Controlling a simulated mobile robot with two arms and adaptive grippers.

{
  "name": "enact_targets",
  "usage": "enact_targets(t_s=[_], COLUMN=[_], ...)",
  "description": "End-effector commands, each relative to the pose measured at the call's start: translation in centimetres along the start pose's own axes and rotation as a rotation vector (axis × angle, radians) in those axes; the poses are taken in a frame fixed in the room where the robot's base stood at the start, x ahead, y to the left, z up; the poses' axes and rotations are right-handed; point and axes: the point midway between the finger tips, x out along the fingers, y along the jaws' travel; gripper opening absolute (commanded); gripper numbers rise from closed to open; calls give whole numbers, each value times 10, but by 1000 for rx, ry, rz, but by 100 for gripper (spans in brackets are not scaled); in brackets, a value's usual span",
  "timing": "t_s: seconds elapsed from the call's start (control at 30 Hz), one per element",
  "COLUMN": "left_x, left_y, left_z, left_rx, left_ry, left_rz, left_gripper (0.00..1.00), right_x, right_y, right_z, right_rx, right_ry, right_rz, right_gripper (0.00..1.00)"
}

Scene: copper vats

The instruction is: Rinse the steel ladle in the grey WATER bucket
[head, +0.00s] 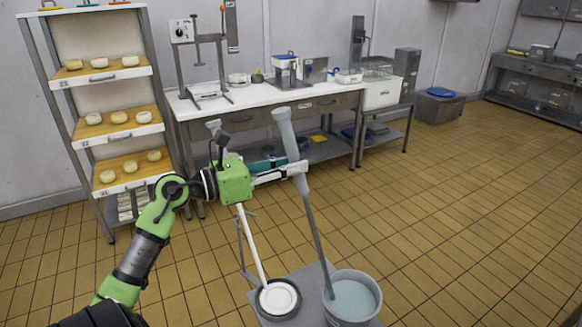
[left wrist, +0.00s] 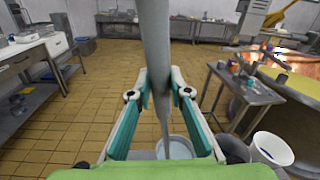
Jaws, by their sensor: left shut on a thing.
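My left gripper (head: 297,173) is shut on the thick grey upper handle of the steel ladle (head: 314,222). The ladle leans a little, and its thin shaft runs down to the left inside edge of the grey bucket (head: 348,318). Pale blue-grey water (head: 354,298) shows in the bucket. The ladle's bowl is hidden, so I cannot tell how deep it sits. In the left wrist view the handle (left wrist: 155,45) stands between the fingers (left wrist: 160,88), and the shaft drops toward the bucket's water (left wrist: 178,148). My right gripper is not in view.
A tool with a pale shaft (head: 250,243) and a round white disc (head: 279,297) stands left of the bucket on a grey stand (head: 310,278). A cheese rack (head: 110,75) and white worktable (head: 260,97) stand behind. Tiled floor at right is clear.

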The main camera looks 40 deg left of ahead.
Motion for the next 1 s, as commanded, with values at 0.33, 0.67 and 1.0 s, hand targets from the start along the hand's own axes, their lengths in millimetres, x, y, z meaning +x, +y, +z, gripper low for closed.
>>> enact_targets(t_s=[0.33, 0.67, 1.0], left_x=[4, -5, 3], left_y=[6, -8, 5], left_z=[2, 0, 1], left_rx=[1, 1, 3], left_ry=[-1, -1, -2], left_rz=[0, 1, 1], left_gripper=[0, 0, 0], right_x=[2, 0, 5], right_y=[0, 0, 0], right_z=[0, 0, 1], right_rx=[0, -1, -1], right_ry=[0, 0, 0], right_rz=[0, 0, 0], right_gripper=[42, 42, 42])
